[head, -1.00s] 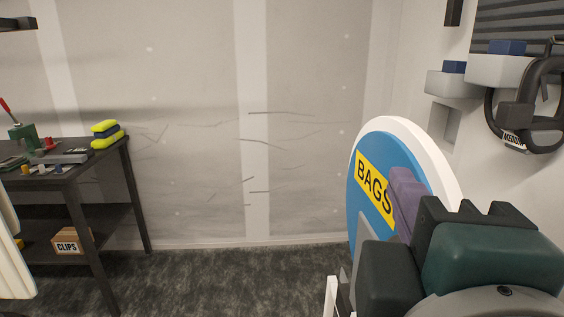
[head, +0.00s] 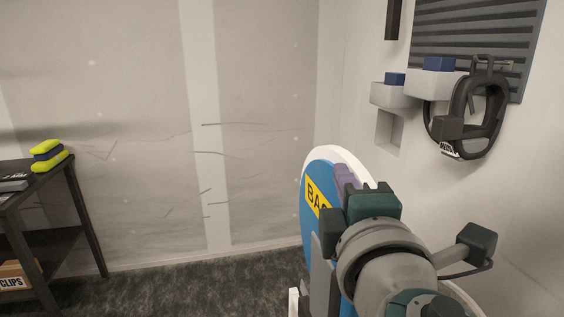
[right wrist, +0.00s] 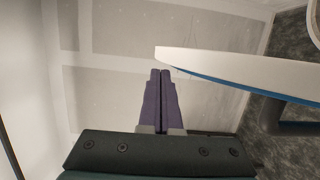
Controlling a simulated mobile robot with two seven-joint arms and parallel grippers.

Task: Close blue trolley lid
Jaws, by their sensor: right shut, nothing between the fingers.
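The blue trolley lid (head: 321,172) stands raised, close to upright, with a white rim and a yellow label reading "BA", the rest hidden by my right arm. In the right wrist view the fingers (right wrist: 159,95) are together and empty. The lid's white edge (right wrist: 240,65) is beside them on the right there, with a strip of blue below it. Whether they touch cannot be told. The trolley body is mostly hidden behind my arm. My left gripper is not in view.
A dark table (head: 62,203) with yellow and dark sponges (head: 47,155) stands at the left, a "CLIPS" box (head: 14,276) on its lower shelf. Wall boxes (head: 397,92) and a hanging black headset-like item (head: 470,115) are at the right. Carpet between is clear.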

